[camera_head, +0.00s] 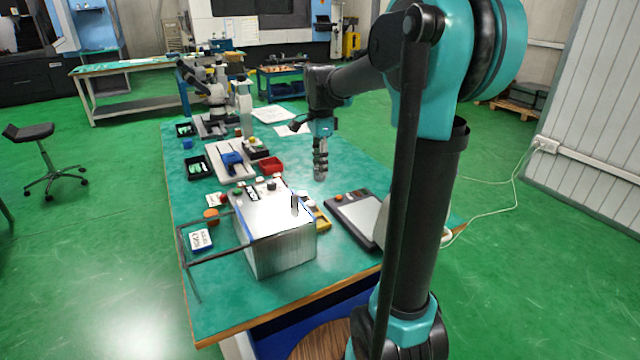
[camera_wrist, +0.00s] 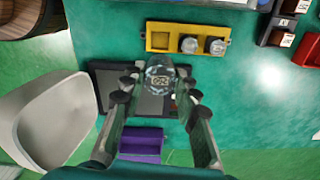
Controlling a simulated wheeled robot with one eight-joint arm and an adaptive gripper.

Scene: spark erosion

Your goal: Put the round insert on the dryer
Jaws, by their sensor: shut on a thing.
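My gripper (camera_wrist: 158,90) is shut on the round insert (camera_wrist: 160,78), a clear, glassy disc with dark marking, held at the fingertips. In the head view my gripper (camera_head: 320,172) points down above the green table, and the insert is too small to make out there. Under the held insert in the wrist view lies a dark flat device (camera_wrist: 108,80), which also shows with a pale plate in the head view (camera_head: 362,216). A purple block (camera_wrist: 140,143) shows between the fingers, lower in the wrist view. I cannot tell which thing is the dryer.
A yellow holder (camera_wrist: 158,37) bears two round metallic pieces. A metal box (camera_head: 278,240) with a dark wire frame stands at the table's near left. A red bin (camera_head: 271,164) and a microscope-like instrument (camera_head: 215,95) stand farther back.

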